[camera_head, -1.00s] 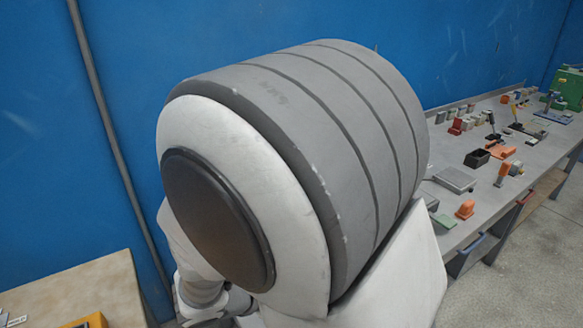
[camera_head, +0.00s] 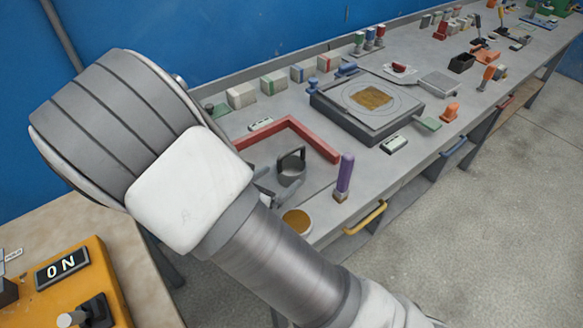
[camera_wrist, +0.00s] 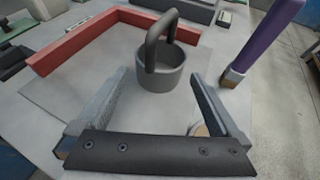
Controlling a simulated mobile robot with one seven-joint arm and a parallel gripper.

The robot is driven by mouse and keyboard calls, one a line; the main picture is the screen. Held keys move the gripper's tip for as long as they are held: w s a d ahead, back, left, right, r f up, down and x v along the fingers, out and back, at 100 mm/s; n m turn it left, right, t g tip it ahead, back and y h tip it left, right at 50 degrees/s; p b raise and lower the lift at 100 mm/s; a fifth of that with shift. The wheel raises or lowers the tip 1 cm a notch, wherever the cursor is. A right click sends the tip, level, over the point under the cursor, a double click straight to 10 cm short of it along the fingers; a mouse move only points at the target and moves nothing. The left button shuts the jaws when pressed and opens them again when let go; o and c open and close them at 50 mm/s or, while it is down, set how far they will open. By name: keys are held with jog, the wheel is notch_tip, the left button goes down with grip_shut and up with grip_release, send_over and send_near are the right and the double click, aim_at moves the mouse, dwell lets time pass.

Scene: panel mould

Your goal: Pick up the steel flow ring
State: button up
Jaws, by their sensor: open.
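The steel flow ring (camera_head: 291,172) is a short dark-grey cylinder with an arched handle over it. It stands upright on a grey plate on the bench, inside the corner of a red L-shaped bar. In the wrist view the ring (camera_wrist: 163,76) is in line with the gap between the fingers, just beyond the fingertips, with its handle rising toward the top. My gripper (camera_wrist: 158,82) is open and empty. In the head view my gripper (camera_head: 267,186) is just left of the ring, partly hidden behind my arm.
The red L-shaped bar (camera_head: 291,127) borders the ring. A purple-handled brush (camera_head: 345,174) stands at its right, close to a round tan pot (camera_head: 297,221). A grey square mould (camera_head: 367,105) lies farther back. Several small blocks line the bench's rear.

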aim_at(297, 164)
jog(key=shift+x, duration=3.5)
jog(key=shift+r, duration=0.15)
jog(key=c, duration=1.3)
